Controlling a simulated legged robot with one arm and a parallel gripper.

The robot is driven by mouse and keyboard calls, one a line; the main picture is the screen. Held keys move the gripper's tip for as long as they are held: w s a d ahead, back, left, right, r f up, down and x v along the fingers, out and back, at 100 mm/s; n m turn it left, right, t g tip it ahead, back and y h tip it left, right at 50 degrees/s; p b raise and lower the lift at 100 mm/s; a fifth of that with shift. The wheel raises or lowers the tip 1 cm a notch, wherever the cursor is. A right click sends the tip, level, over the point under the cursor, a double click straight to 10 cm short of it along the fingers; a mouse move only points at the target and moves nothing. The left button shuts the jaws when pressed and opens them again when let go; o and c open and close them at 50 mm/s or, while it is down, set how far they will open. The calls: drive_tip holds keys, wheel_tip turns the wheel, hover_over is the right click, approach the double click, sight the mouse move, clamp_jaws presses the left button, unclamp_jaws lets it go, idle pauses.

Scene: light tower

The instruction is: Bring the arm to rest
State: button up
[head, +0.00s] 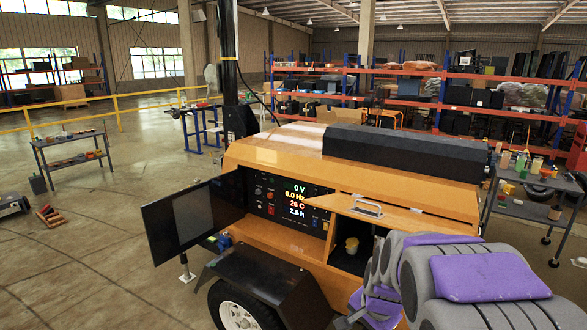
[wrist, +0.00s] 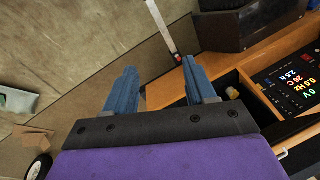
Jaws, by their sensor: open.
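My gripper (wrist: 160,78) shows in the wrist view as two blue fingers spread wide apart, with nothing between them. My grey and purple arm fills the lower right of the head view, in front of the orange light tower (head: 270,157). The tower's control panel (head: 290,198) is lit and reads 0 V, 0.0 Hz, 26 C and 2.5 h. Its dark panel door (head: 192,218) stands open at the left. Right of the panel is an open compartment with a pale yellow cap (head: 352,245) inside; the cap also shows in the wrist view (wrist: 232,92).
A fender and wheel (head: 240,315) stick out at the tower's front. A grey cart (head: 545,203) with bottles stands close at the right. A tool cart (head: 72,158) stands at the far left. Shelves line the back. The floor at the left is mostly clear.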

drive_tip(key=s+f+n+g+b, duration=0.1)
drive_tip(key=s+n, duration=0.2)
drive_tip(key=s, duration=0.7)
drive_tip(key=s+a+n+g+b, duration=0.1)
drive_tip(key=s+n+g, duration=0.1)
drive_tip(key=s, duration=0.9)
drive_tip(key=s+f+n+g+b, duration=0.1)
drive_tip(key=s+n, duration=0.4)
drive_tip(key=s, duration=0.6)
drive_tip(key=shift+a+f+g+h+b, duration=0.15)
drive_tip(key=shift+f+g+h+b, duration=0.15)
drive_tip(key=shift+g+h+b, duration=0.15)
drive_tip(key=shift+a+f, duration=0.1)
